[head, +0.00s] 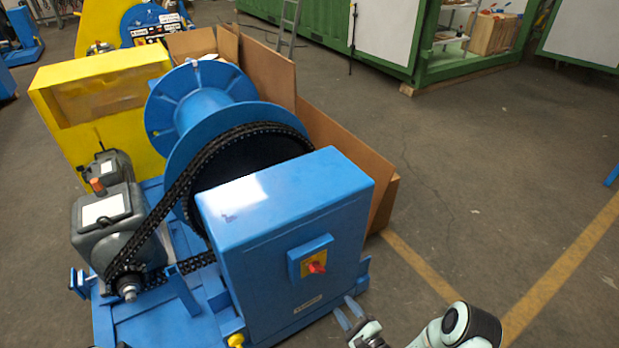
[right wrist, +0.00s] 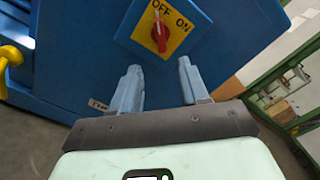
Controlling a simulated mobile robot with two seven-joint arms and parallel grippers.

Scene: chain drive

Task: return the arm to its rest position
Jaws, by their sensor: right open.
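My right gripper (head: 349,314) is at the bottom of the head view, in front of the lower right part of the blue cabinet (head: 290,210). In the right wrist view its two blue fingers (right wrist: 160,84) stand apart with nothing between them. Beyond the fingertips is the red rotary switch (right wrist: 159,33) on its yellow OFF/ON plate; the fingers appear clear of it. The same red switch (head: 317,267) shows on the cabinet's front in the head view. My left gripper is not in view.
A black chain (head: 165,206) runs from the grey motor unit (head: 107,221) to the large wheel beside the blue drum (head: 205,108). A yellow housing (head: 100,90) and cardboard sheets (head: 335,150) stand behind. Open floor lies to the right, with a green container (head: 340,30) farther back.

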